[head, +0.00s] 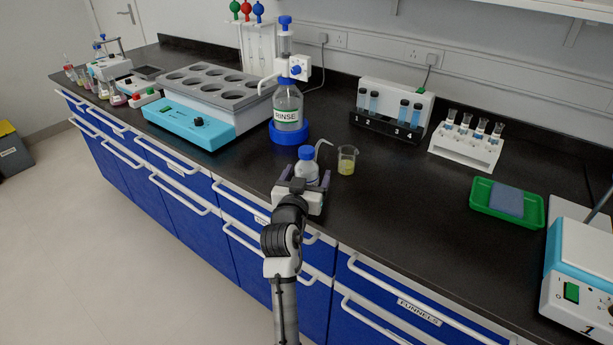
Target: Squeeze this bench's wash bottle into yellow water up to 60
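My gripper (306,183) reaches in from the front with a finger on either side of the bottle. I cannot tell whether the fingers touch it.
A RINSE bottle (288,107) with a dispenser stands behind the wash bottle on a blue base. A water bath (192,118) is at left. At right are a vial rack (467,142), a green tray (507,205) and a hotplate (580,262).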

